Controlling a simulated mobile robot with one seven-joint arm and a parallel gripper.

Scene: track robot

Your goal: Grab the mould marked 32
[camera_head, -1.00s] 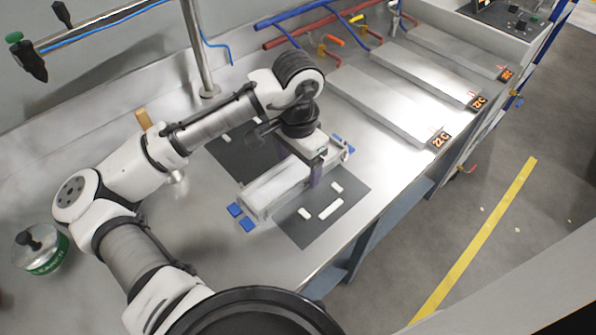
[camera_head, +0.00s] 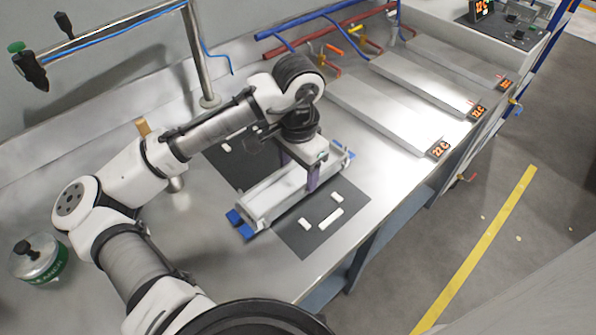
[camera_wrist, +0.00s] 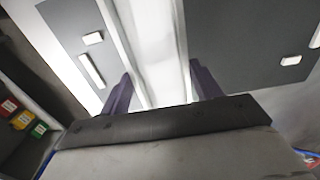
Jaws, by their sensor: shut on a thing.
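A long pale metal mould (camera_head: 270,197) with blue end pieces lies across the dark grey mat on the steel bench in the head view. My gripper (camera_head: 298,180) is above it, with its purple fingers on either side of the mould near its right end. In the wrist view my gripper (camera_wrist: 160,92) is shut on the mould (camera_wrist: 158,45), which runs between both fingers. No number can be read on the mould. I cannot tell whether it touches the mat.
Small white blocks lie on the dark mat (camera_head: 300,245). Flat metal plates (camera_head: 385,108) with orange displays are at the right. A green-labelled can (camera_head: 40,258) stands at the left. Bare bench lies in front of the can. Red and blue pipes (camera_head: 315,32) run behind.

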